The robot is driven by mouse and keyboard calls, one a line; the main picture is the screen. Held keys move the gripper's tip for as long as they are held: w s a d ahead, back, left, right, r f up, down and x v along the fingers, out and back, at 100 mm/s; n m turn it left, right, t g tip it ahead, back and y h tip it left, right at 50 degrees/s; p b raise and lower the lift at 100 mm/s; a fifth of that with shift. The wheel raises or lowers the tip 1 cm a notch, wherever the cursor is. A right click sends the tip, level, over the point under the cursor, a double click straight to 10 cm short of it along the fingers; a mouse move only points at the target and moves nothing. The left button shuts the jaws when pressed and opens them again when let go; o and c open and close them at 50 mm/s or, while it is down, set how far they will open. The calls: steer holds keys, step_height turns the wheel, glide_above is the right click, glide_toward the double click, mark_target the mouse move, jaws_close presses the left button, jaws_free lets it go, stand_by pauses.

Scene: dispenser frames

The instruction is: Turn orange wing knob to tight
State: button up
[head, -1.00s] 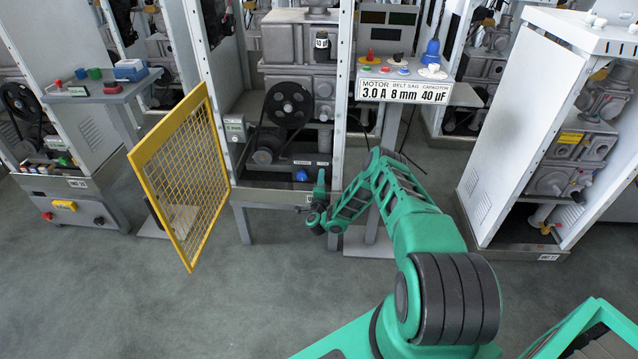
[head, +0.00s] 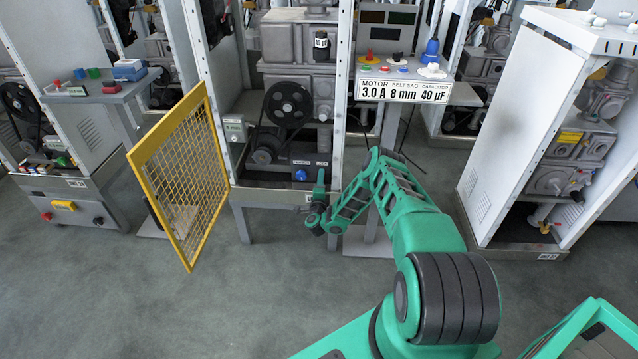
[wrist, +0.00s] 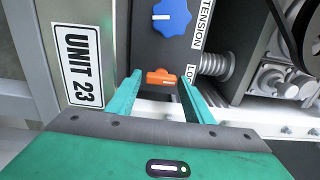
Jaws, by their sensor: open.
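The orange wing knob (wrist: 160,77) shows in the wrist view, on a dark panel below a blue knob (wrist: 171,17). My gripper (wrist: 158,84) is open, with one green finger on each side of the orange knob. Whether the fingers touch it cannot be told. Labels beside the knobs read in part "TENSION" and "LO", cut off by the view and a finger. In the head view the blue knob (head: 300,174) sits low in the open machine, and my gripper (head: 316,200) is just below it. The orange knob cannot be made out there.
A yellow mesh door (head: 182,178) stands open to the left of the machine. A "UNIT 23" plate (wrist: 78,65) is left of the knobs, and a ribbed metal part (wrist: 217,65) is to their right. A display panel (head: 404,90) reads 3.0 A, 8 mm, 40 µF.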

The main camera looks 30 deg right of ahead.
steer(key=v, duration=1)
steer(key=shift+s+a, duration=0.1)
steer(key=shift+a, duration=0.05)
